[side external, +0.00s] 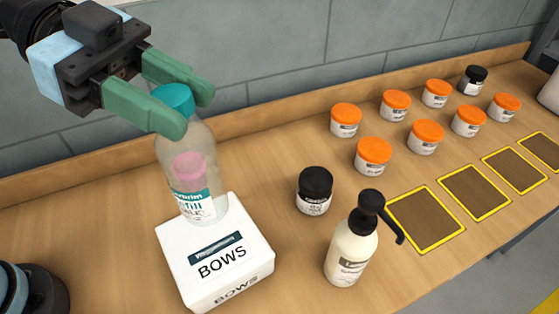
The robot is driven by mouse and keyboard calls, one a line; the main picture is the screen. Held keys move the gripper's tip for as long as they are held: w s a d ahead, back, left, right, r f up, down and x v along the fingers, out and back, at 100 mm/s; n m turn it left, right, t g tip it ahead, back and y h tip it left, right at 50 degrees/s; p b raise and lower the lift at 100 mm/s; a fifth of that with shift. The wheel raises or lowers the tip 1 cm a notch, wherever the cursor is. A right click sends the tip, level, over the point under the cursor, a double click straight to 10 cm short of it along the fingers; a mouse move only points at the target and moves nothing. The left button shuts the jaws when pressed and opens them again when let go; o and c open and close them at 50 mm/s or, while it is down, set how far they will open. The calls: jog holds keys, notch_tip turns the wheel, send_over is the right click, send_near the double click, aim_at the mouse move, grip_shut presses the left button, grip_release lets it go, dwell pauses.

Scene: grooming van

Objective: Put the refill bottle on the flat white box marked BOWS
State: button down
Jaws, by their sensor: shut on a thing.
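The refill bottle (188,160) is clear with a teal cap, a pink patch inside and a teal and white label. It stands about upright over the back part of the flat white box marked BOWS (225,262). Its base appears to meet the box top, but I cannot tell whether it rests there or hangs just above. My gripper (177,96) is shut on the bottle's teal cap, with one green finger on each side. The near finger hides part of the cap.
A black-lidded jar (314,191) and a white pump bottle (352,242) stand right of the box. Several orange-lidded jars (373,156) stand farther right. Yellow-edged dark rectangles (425,219) line the front edge. A dark round object (40,292) is at lower left. The wood between is clear.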

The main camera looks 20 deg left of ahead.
aim_at(183, 164)
jog(key=shift+s+a, duration=0.1)
jog(key=shift+s, duration=0.35)
jog(key=shift+f, duration=3.9)
jog(key=c, duration=0.6)
grip_release()
jog(key=shift+c, duration=0.2)
